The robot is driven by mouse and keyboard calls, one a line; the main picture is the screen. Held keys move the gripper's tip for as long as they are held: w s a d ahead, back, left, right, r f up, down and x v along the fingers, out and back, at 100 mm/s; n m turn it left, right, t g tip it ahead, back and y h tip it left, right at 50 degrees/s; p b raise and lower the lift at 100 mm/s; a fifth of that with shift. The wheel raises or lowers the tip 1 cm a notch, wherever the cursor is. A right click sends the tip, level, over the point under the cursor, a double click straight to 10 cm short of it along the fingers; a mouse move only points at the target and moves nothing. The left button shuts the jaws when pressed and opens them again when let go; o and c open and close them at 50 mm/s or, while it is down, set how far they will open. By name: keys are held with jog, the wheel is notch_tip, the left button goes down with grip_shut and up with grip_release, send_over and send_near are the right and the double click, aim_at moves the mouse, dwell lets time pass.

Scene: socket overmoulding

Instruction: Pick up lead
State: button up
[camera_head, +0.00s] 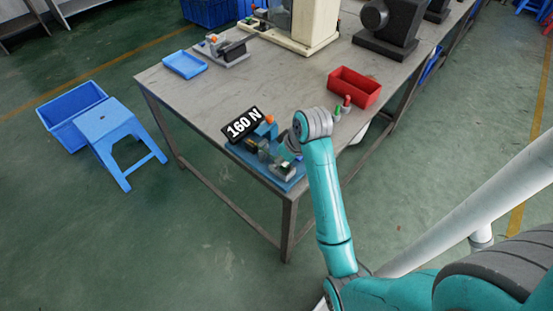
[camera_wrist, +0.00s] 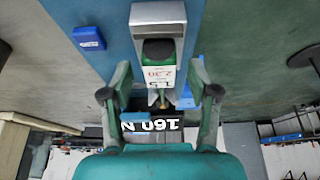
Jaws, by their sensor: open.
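My gripper (camera_wrist: 160,93) is open in the wrist view, with one finger on each side of a fixture on the blue base plate (camera_wrist: 108,14). Between and beyond the fingers are a metal block (camera_wrist: 150,12), a dark green-black piece (camera_wrist: 158,50) and a white label with digits (camera_wrist: 158,76). No finger visibly touches them. A small brass-coloured part shows below the label; I cannot tell whether it is the lead. No lead stands out clearly. In the head view, the fixture's blue base plate (camera_head: 288,183) is at the table's near corner, and my wrist partly hides it.
A black "160 N" sign (camera_head: 243,125) stands on the fixture's left. A red bin (camera_head: 355,88) lies right of my wrist on the table (camera_head: 200,100). A blue tray (camera_head: 184,64) is at the far left. A blue stool (camera_head: 108,122) stands on the floor.

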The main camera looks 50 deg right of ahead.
grip_shut()
dwell(0.3)
